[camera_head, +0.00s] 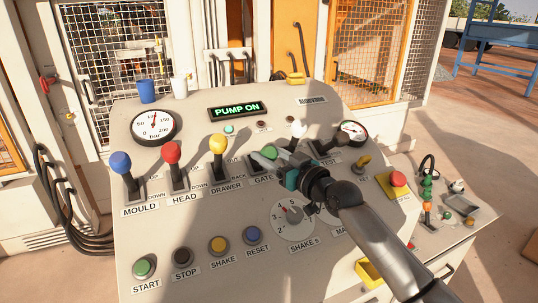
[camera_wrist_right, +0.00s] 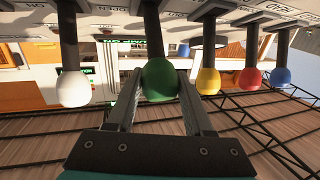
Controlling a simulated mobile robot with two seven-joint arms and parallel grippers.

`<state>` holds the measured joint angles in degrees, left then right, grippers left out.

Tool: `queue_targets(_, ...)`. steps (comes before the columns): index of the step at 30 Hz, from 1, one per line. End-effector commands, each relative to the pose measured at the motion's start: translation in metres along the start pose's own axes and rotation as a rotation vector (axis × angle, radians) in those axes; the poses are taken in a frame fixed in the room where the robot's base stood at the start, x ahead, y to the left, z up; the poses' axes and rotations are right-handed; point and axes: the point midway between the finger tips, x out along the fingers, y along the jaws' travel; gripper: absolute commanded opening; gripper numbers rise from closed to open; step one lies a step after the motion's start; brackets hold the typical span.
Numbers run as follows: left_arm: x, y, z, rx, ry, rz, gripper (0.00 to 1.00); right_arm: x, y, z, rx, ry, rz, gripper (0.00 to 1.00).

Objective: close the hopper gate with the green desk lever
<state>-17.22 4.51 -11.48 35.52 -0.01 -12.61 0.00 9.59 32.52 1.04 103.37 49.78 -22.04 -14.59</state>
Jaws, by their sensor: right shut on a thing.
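The green desk lever's knob (camera_head: 269,153) shows just above the GATE label on the sloped control desk (camera_head: 190,225). My right gripper (camera_head: 281,161) reaches in from the lower right and is shut on this lever; it hides part of the lever and its slot. In the right wrist view the green knob (camera_wrist_right: 159,80) sits between the two fingers of my right gripper (camera_wrist_right: 160,85), with its dark stem running up to the desk. My left gripper is not in view. The hopper gate itself cannot be made out.
Yellow (camera_head: 218,145), red (camera_head: 172,152) and blue (camera_head: 121,162) levers stand left of the green one; a white lever (camera_head: 298,129) stands to its right. Push buttons line the desk's front. A blue cup (camera_head: 146,91) and a white cup (camera_head: 179,87) stand at the back.

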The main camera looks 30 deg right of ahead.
Motion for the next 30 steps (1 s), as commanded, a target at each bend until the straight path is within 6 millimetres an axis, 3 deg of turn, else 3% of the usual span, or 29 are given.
queue_targets(1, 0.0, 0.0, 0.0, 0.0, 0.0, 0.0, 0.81, 0.0, 0.0, 0.0, 0.0, 0.0, 0.0, 0.2)
queue_targets(6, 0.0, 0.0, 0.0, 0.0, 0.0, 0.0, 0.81, 0.0, 0.0, 0.0, 0.0, 0.0, 0.0, 0.01)
queue_targets(22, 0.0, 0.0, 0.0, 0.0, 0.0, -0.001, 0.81, 0.001, 0.0, -0.001, -0.001, 0.0, 0.0, 0.0)
queue_targets(30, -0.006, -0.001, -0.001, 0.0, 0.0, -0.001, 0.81, 0.024, 0.007, -0.025, -0.004, 0.008, 0.001, 0.0)
